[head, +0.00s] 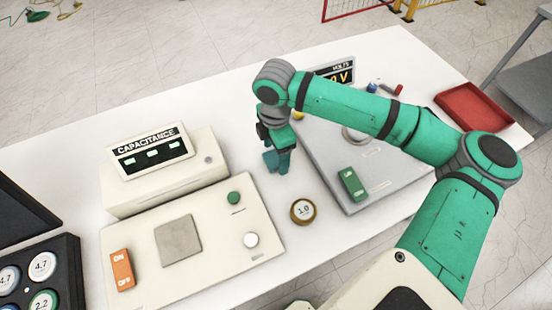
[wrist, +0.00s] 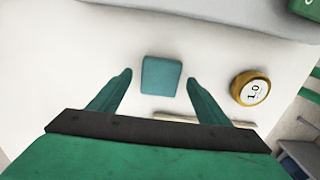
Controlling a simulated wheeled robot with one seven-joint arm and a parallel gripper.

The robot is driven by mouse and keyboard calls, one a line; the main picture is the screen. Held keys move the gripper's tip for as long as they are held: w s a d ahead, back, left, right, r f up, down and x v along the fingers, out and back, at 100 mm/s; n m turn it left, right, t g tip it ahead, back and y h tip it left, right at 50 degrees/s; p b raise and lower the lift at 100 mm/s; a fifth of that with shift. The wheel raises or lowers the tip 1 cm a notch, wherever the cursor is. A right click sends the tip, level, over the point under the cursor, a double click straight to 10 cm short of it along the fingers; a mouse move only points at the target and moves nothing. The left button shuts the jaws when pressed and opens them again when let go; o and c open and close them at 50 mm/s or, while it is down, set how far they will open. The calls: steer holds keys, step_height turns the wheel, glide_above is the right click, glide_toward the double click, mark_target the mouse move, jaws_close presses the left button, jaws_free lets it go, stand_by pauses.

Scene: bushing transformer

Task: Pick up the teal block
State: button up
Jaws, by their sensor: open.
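The teal block (wrist: 161,76) lies on the white table in the wrist view, between and a little beyond the tips of my two fingers. My gripper (wrist: 158,85) is open, with a gap on each side of the block and no visible contact. In the head view the teal block (head: 271,161) shows beside my gripper (head: 280,165), which points down over the table between the two instruments. The fingers partly hide the block there.
A round 1.0 weight-like piece (head: 303,211) stands near the block, also in the wrist view (wrist: 250,89). The capacitance meter (head: 160,172) is left, a grey panel (head: 375,165) right. A red tray (head: 472,106) sits far right.

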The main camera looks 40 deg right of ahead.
steer(key=shift+f, duration=0.8)
steer(key=shift+w, duration=0.1)
steer(key=c, duration=1.2)
steer(key=shift+o, duration=0.2)
